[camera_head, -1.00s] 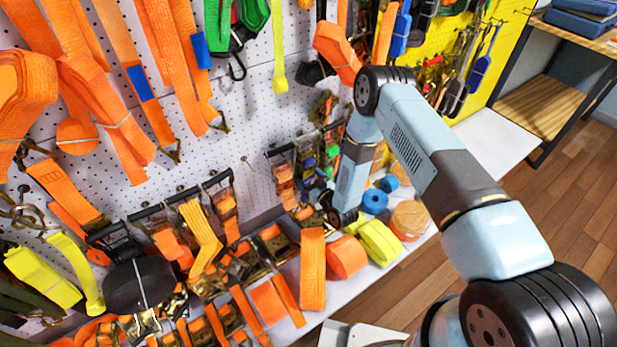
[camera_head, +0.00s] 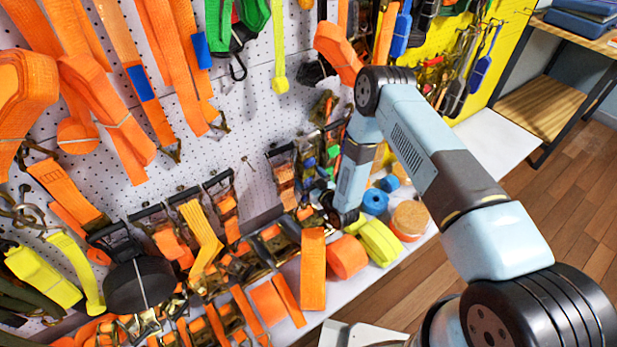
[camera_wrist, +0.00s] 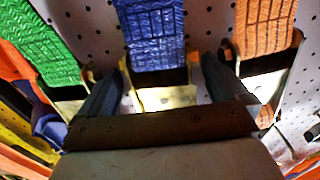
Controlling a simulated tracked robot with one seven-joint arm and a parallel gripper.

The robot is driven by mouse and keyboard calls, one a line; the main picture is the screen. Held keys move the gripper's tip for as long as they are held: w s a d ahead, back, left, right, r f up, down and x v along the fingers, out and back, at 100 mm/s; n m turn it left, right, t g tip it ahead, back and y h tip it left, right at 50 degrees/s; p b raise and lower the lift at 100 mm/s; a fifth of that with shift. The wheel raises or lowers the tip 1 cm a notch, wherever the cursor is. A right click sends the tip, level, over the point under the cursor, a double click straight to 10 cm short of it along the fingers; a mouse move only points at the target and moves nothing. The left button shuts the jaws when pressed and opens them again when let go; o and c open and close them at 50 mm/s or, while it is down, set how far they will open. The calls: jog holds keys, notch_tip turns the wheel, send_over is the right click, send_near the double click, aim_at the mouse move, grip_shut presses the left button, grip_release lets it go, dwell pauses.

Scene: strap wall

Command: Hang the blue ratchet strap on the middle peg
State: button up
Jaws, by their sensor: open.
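In the wrist view the blue ratchet strap (camera_wrist: 155,32) hangs at the top middle, with a light metal buckle (camera_wrist: 168,97) below its webbing. My gripper (camera_wrist: 165,70) is open, with one dark finger on each side of the blue strap's lower end. I cannot tell whether either finger touches it. A green strap (camera_wrist: 52,48) hangs to its left and an orange strap (camera_wrist: 262,28) to its right, each with a metal end. In the head view my arm hides the gripper, and I cannot pick out the blue strap surely. I cannot tell which peg is the middle one.
The white pegboard (camera_head: 255,125) carries many orange straps (camera_head: 160,75). A crowded shelf below holds orange rolls (camera_head: 347,257), a yellow-green strap bundle (camera_head: 380,242) and a blue roll (camera_head: 374,201). A bare patch of pegboard lies left of my arm. Neighbouring straps stand close to my fingers.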

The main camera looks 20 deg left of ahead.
jog(key=v, duration=1.3)
jog(key=shift+s+d, duration=0.25)
